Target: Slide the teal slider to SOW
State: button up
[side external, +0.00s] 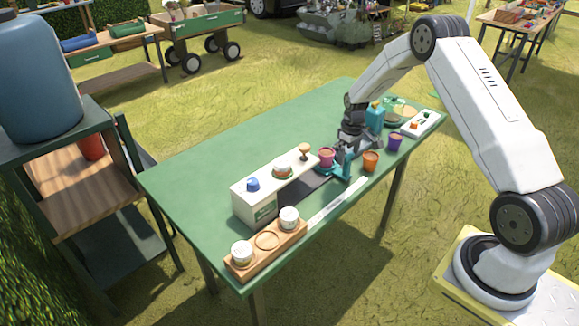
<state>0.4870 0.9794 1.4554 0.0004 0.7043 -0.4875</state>
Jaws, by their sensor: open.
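A teal piece (346,171), which looks like the slider, is at the right end of a dark flat track (303,190) on the green table. My gripper (346,155) points down right at the teal piece and partly hides it. The fingers are dark and small here, and I cannot tell whether they touch it. A long white strip (338,201) lies along the front of the track. Any lettering on it, including SOW, is too small to read.
A white box (258,199) with a blue knob, a round button and a wooden knob stands behind the track. Pink (326,153), orange (371,161) and purple (395,142) cups stand close to my gripper. A wooden tray (267,254) holds two white-topped jars. The table's back left is clear.

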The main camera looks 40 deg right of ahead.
grip_shut()
dwell(0.3)
jog(key=a, duration=2)
jog(key=shift+a, duration=0.35)
grip_release()
jog(key=shift+r, duration=0.1)
